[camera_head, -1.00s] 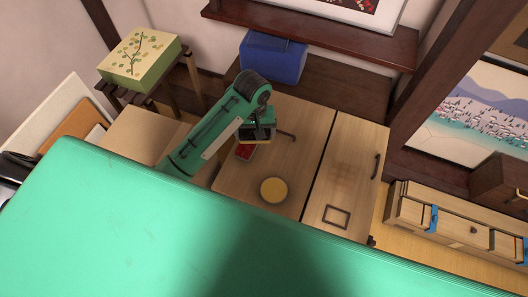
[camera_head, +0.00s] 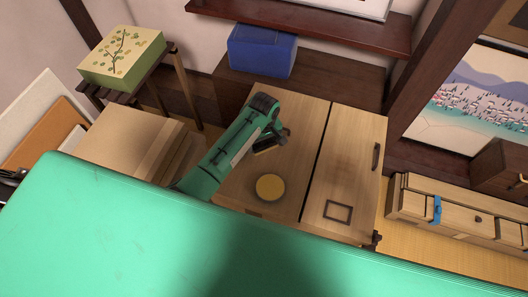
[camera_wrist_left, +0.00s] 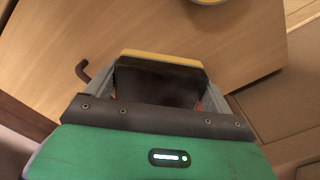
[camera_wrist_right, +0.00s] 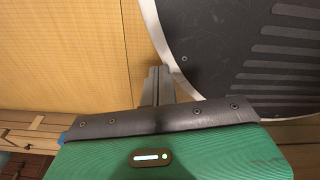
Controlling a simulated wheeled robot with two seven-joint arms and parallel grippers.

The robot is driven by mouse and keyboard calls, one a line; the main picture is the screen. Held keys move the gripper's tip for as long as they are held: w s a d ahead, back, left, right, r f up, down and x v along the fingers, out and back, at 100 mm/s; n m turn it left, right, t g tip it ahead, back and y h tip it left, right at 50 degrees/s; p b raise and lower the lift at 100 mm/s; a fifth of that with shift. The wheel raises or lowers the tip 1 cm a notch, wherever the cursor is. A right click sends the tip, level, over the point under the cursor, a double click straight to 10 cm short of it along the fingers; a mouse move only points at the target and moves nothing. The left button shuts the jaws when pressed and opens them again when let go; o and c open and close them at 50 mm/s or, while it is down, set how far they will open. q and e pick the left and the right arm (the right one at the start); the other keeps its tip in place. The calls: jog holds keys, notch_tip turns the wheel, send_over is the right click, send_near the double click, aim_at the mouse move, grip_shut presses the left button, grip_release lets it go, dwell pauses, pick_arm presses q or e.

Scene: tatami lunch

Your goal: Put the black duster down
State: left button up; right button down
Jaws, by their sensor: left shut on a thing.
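The black duster (camera_wrist_left: 158,82) is a dark block with a yellow edge. In the left wrist view it sits between the fingers of my left gripper (camera_wrist_left: 160,85), which is shut on it. In the head view my left gripper (camera_head: 270,146) is over the left wooden panel, above a yellow disc (camera_head: 270,187); the duster shows there only as a small dark and yellow piece. I cannot tell whether the duster touches the panel. My right gripper (camera_wrist_right: 158,85) shows only in its own wrist view, with its fingers together and nothing seen between them.
The left panel (camera_head: 237,187) and right panel (camera_head: 345,145) are pale wood with dark handles. A blue box (camera_head: 262,52) stands behind, a green patterned box (camera_head: 122,57) at the left. A low drawer unit (camera_head: 455,212) is at right. The right wrist is close to a black ribbed surface (camera_wrist_right: 235,50).

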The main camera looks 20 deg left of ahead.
aim_at(264, 156)
pick_arm(q)
notch_tip(264, 156, down, 6)
jog(key=shift+f+b, duration=0.2)
jog(key=shift+b, duration=0.1)
jog(key=shift+f, duration=0.2)
pick_arm(e)
jog(key=shift+w, duration=0.65)
pick_arm(q)
jog(key=shift+f, duration=0.1)
pick_arm(e)
jog(key=shift+s, duration=0.1)
pick_arm(q)
jog(key=o, duration=0.9)
jog(key=shift+c, duration=0.2)
pick_arm(e)
jog(key=shift+f, duration=0.1)
jog(key=shift+s, duration=0.1)
